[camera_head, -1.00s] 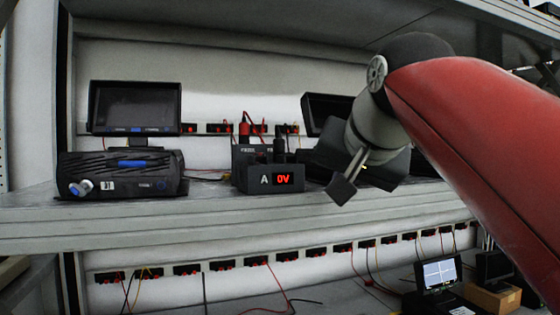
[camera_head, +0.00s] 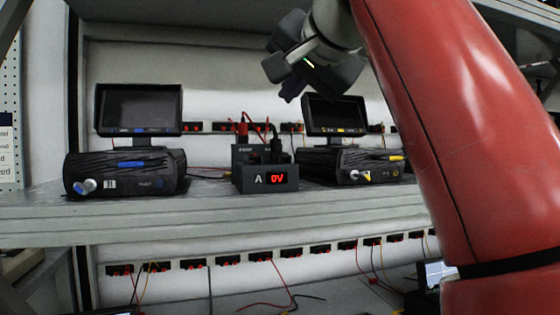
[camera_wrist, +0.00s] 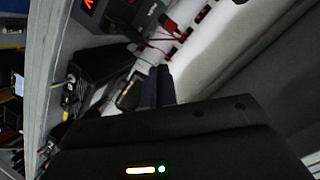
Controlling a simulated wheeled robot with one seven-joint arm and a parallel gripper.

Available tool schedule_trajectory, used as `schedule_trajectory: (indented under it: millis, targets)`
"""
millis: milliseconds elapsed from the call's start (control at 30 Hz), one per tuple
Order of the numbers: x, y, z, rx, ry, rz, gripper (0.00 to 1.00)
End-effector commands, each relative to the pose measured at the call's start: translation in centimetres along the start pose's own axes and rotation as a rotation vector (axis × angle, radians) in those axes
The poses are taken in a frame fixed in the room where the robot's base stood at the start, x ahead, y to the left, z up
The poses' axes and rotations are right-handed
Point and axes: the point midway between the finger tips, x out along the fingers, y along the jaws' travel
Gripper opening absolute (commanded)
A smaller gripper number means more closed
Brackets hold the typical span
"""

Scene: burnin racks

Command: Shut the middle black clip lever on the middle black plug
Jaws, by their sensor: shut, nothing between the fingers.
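A small dark box marked "A" (camera_head: 266,179) with a red "0V" display stands on the shelf. Behind it, red plugs (camera_head: 242,131) and a black plug (camera_head: 276,146) with leads stand up from a dark block. The clip levers are too small to make out. My gripper (camera_head: 289,94) is shut and empty, above and to the right of the plugs, well apart from them. In the wrist view its closed fingers (camera_wrist: 158,86) point toward the shelf back. The box (camera_wrist: 103,12) is cut off at that view's top edge.
A black device (camera_head: 125,172) with a monitor (camera_head: 139,109) stands left of the box. A similar device (camera_head: 352,166) with a monitor (camera_head: 335,116) stands close on the right, under my gripper. A row of red-black sockets (camera_head: 208,127) lines the back wall.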

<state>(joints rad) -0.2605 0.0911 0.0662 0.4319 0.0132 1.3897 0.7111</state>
Motion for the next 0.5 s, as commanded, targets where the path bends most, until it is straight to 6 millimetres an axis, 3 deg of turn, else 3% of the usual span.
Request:
schedule_trajectory:
  millis: [500]
  targets:
    - [2.0,1.5,1.5,0.0,-0.001,0.003,0.0]
